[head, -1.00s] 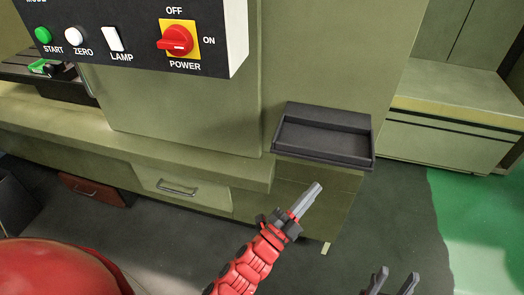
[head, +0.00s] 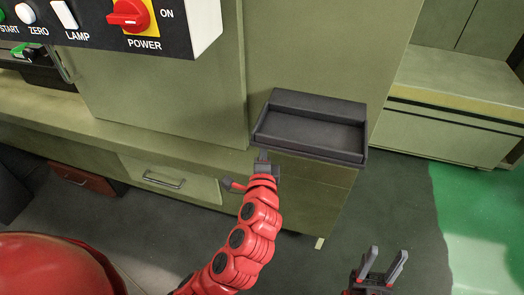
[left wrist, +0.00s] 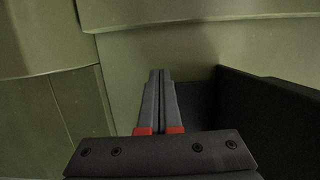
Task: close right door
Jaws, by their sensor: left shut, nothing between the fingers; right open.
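I cannot tell for sure which surface is the right door. A flat green panel (head: 165,85) with a vertical seam at its right edge is on the machine front, left of the black tray. My left gripper (head: 263,157) is at the tray's front left corner, its fingers partly hidden. In the left wrist view its fingers (left wrist: 160,90) are shut and empty, pointing at green metal, with the dark tray wall close on the right. I cannot tell whether they touch anything. My right gripper (head: 383,262) is open and empty at the lower right, above the floor.
The black tray (head: 310,130) juts out from the machine. A control box (head: 185,40) with a red power knob overhangs at the upper left. Below are a pale drawer (head: 170,180) and a brown-red drawer (head: 82,178). A green bench (head: 450,110) stands behind right. Floor is free at right.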

